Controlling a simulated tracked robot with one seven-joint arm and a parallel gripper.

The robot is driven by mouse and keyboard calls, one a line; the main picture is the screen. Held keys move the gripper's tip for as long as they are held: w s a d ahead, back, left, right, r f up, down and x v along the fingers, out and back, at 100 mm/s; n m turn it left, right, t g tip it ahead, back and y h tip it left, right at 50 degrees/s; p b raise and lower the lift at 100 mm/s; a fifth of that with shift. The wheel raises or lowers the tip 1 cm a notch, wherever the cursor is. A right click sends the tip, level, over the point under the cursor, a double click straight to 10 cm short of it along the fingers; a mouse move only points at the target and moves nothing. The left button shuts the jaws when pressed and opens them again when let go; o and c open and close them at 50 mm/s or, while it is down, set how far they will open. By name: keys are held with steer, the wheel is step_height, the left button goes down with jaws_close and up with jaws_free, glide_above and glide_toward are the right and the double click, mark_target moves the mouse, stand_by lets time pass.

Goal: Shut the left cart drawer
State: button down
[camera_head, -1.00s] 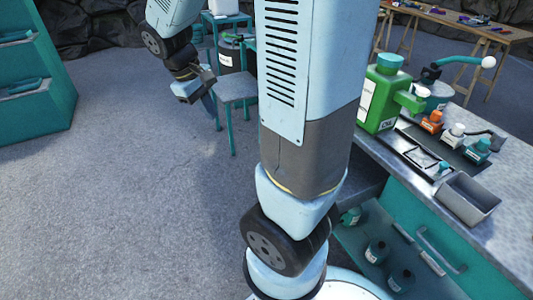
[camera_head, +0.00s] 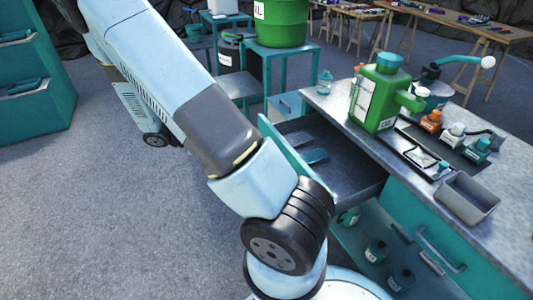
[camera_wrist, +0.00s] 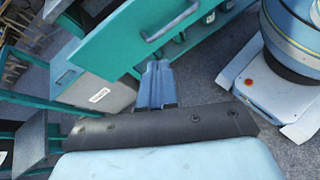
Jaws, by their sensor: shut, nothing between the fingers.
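The left cart drawer (camera_head: 340,166) stands open from the cart in the head view. Its teal front panel (camera_head: 283,146) is out toward the floor on the left, and flat blue-grey pieces lie inside. In the wrist view a teal front panel (camera_wrist: 125,45) with a grey handle (camera_wrist: 170,24) fills the upper middle. My gripper (camera_wrist: 158,66) shows there with its blue fingers together and empty. The fingertips are at the panel's lower edge in the picture; I cannot tell whether they touch it.
The cart top (camera_head: 330,98) carries a green jug (camera_head: 376,98), several small bottles and a grey tray (camera_head: 467,199). Bottles stand on a shelf below. A green drum (camera_head: 280,22) on a stand is behind the drawer. The grey floor (camera_head: 80,220) at left is clear.

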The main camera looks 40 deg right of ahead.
steer(key=w+d+f+n+t+h, duration=0.1)
steer(key=d+f+n+h, duration=0.15)
steer(key=f, duration=0.35)
steer(key=d+f+n+h, duration=0.2)
steer(key=f+n+h, duration=0.2)
steer(key=f, duration=0.2)
steer(key=x, duration=1.3)
steer(key=shift+w+d+t, duration=0.2)
steer(key=shift+d+t, duration=0.2)
steer(key=shift+d, duration=0.05)
